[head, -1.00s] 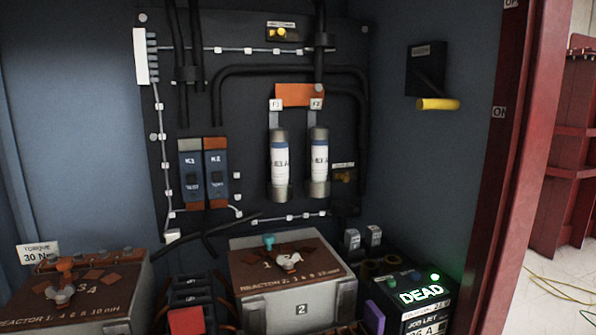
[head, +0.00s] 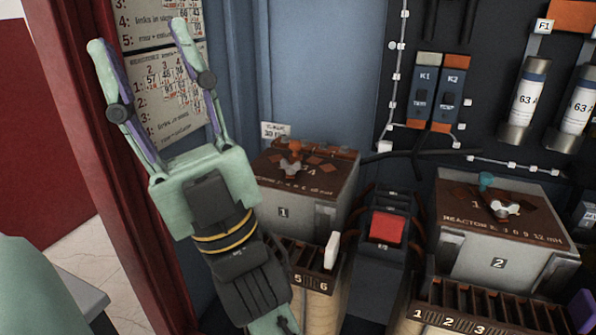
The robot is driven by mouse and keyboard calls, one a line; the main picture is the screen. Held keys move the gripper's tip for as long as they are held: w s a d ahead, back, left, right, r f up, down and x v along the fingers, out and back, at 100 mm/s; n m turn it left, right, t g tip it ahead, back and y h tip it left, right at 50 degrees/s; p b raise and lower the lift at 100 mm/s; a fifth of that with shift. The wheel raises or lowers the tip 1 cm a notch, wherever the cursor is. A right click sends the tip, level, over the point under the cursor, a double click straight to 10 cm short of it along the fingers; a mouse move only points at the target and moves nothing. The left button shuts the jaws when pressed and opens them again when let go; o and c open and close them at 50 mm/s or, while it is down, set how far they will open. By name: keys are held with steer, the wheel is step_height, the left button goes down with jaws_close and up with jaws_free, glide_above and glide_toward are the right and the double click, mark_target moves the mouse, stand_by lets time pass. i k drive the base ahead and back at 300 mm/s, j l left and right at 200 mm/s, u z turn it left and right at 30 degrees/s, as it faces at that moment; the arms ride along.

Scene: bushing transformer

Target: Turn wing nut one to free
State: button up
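A brown-topped reactor box marked 1 (head: 282,212) stands left of centre in the head view. On its top is a small metal wing nut (head: 290,168), just in front of an orange knob (head: 294,147). A second box marked 2 (head: 497,262) stands to the right. It has its own pale wing nut (head: 501,208) and a teal knob (head: 487,179). My gripper (head: 139,37) is raised at the left, fingers pointing up and spread wide. It is empty and apart from both wing nuts. My arm covers the area left of box 1.
A red-topped block (head: 387,227) stands between the boxes. Slotted racks (head: 482,322) stand in front, one holding a white tab (head: 332,251). Fuses (head: 525,104) and dark cables line the back panel. The red cabinet frame (head: 105,190) is behind my gripper.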

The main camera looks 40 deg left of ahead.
mark_target(291, 169)
steer(key=k+l, duration=0.1)
steer(key=l, duration=0.2)
steer(key=k+l, duration=0.1)
steer(key=l, duration=0.15)
steer(key=k+l+u, duration=0.1)
steer(key=l, duration=0.2)
steer(key=u, duration=1.4)
steer(key=i+u, duration=0.3)
steer(key=i+j, duration=0.05)
steer(key=i, duration=0.05)
